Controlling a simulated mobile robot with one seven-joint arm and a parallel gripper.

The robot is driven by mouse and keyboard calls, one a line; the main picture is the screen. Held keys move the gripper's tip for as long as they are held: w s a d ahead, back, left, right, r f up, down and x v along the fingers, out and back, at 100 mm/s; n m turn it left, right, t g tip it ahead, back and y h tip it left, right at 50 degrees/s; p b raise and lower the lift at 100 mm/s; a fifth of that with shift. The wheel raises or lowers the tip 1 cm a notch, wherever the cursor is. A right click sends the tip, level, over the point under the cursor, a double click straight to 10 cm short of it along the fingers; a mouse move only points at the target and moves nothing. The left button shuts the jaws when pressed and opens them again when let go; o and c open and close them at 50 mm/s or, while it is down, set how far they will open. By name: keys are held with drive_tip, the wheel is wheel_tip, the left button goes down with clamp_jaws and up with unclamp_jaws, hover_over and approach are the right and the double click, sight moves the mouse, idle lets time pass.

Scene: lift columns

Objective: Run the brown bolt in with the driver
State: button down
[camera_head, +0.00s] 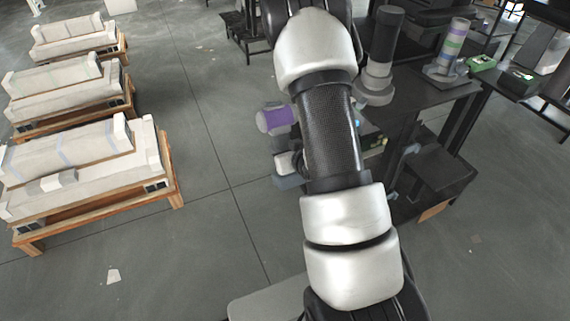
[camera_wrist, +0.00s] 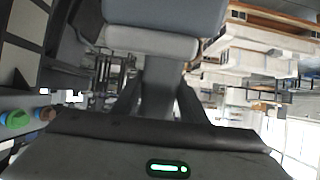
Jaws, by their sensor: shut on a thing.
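In the wrist view my gripper (camera_wrist: 160,108) is shut, its dark fingers on either side of the grey grip of the driver (camera_wrist: 162,40). The driver has a wide blue-grey body with a pale grey band and fills the top of that view. In the head view my arm hides the gripper. A blue-grey and white piece, apparently the driver (camera_head: 287,181), shows left of my arm. The driver's working end is not visible.
A dark workbench (camera_head: 430,100) stands right of my arm, with a black-and-grey column (camera_head: 383,50) and a banded column (camera_head: 456,45). A purple-and-cream cylinder (camera_head: 277,120) shows left of my arm. White units on wooden pallets (camera_head: 90,205) line the left. Floor between is clear.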

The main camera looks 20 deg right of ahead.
drive_tip(key=shift+d+f, duration=0.25)
drive_tip(key=shift+d, duration=0.2)
drive_tip(key=shift+w+d+p, duration=0.15)
drive_tip(key=shift+d+p, duration=0.35)
drive_tip(key=shift+d, duration=2.7)
drive_tip(key=shift+d+r, duration=0.1)
drive_tip(key=shift+d, duration=0.7)
drive_tip(key=shift+d+b, duration=0.6)
drive_tip(key=shift+b, duration=0.1)
idle(1.3)
drive_tip(key=shift+a, duration=0.1)
drive_tip(key=shift+a+b, duration=0.6)
drive_tip(key=shift+a, duration=1.9)
